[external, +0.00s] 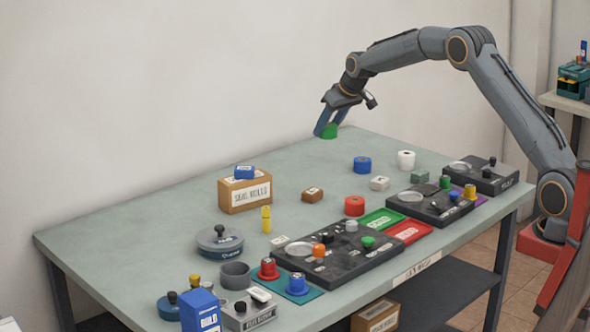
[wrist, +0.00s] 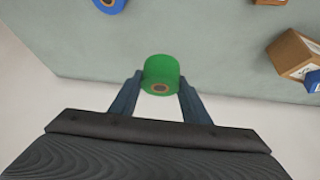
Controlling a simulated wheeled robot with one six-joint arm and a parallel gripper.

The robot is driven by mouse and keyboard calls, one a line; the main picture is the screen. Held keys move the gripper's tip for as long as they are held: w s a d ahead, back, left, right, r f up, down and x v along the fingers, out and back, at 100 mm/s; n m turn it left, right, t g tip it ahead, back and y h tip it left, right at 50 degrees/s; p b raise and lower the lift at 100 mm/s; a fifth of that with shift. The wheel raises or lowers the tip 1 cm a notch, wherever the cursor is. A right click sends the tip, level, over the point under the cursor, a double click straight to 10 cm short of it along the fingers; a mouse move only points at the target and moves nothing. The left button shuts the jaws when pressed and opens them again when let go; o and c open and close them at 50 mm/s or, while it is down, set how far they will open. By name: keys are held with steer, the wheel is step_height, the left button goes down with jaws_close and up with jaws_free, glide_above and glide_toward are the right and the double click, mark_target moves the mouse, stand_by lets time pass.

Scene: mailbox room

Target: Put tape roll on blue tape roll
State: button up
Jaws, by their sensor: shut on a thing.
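My gripper (external: 331,124) is shut on a green tape roll (external: 329,131) and holds it in the air near the table's far edge. In the wrist view the green tape roll (wrist: 160,73) sits between the two fingers of my gripper (wrist: 160,82). A blue tape roll (external: 362,165) stands on the table, to the right of and nearer than the held roll. In the wrist view a blue roll (wrist: 110,4) shows partly at the top edge, apart from my gripper.
A white roll (external: 406,160) and a red roll (external: 354,206) stand near the blue one. A brown box (external: 245,195) with a blue block (external: 245,172) on it stands left; dark panels (external: 325,262) line the front. The table's (external: 300,160) back middle is clear.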

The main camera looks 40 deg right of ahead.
step_height(320, 180, up, 2)
steer(key=m+h+p, duration=0.1)
steer(key=m+p, duration=0.1)
steer(key=p, duration=0.3)
glide_above(363, 159)
steer(key=a, duration=0.1)
steer(key=f+p, duration=0.1)
steer(key=f, duration=0.2)
steer(key=f+p, duration=0.1)
steer(key=f, duration=0.2)
steer(key=f+p, duration=0.1)
steer(key=f, duration=0.3)
steer(key=shift+s+d, duration=0.1)
steer(key=shift+d, duration=0.25)
steer(key=shift+f, duration=0.2)
steer(key=o, duration=1)
steer(key=shift+o, duration=0.2)
steer(key=shift+r, duration=0.1)
